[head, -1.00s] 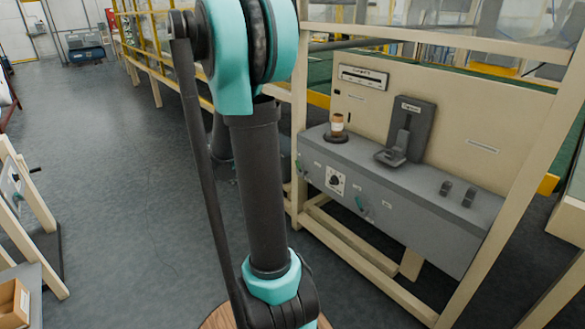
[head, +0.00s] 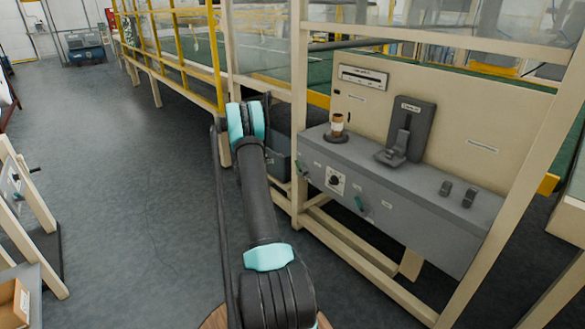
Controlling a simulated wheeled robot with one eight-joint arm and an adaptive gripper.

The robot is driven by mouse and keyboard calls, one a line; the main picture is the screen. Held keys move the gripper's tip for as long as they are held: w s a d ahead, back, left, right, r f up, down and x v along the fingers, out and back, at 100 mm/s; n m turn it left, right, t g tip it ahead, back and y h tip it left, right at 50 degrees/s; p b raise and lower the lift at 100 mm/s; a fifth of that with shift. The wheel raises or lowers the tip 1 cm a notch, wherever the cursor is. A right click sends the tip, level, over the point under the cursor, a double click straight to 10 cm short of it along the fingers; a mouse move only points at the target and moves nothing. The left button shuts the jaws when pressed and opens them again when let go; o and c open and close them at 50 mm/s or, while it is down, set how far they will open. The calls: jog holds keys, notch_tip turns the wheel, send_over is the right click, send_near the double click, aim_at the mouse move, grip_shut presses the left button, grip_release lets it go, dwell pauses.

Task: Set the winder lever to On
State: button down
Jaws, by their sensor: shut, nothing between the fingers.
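The grey console (head: 400,200) stands to the right of my arm. My gripper is not in view; only my arm links show, left of the console and apart from the levers.
A round dial (head: 335,181) sits between the levers. Open floor (head: 130,180) lies left.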

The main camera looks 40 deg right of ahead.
jog(key=d+f+n+h, duration=0.1)
jog(key=d+f+n, duration=0.1)
jog(key=d+f, duration=0.5)
jog(key=shift+w+f+n, duration=0.3)
jog(key=shift+w+f, duration=0.1)
jog(key=shift+f, duration=0.55)
jog(key=shift+d, duration=0.1)
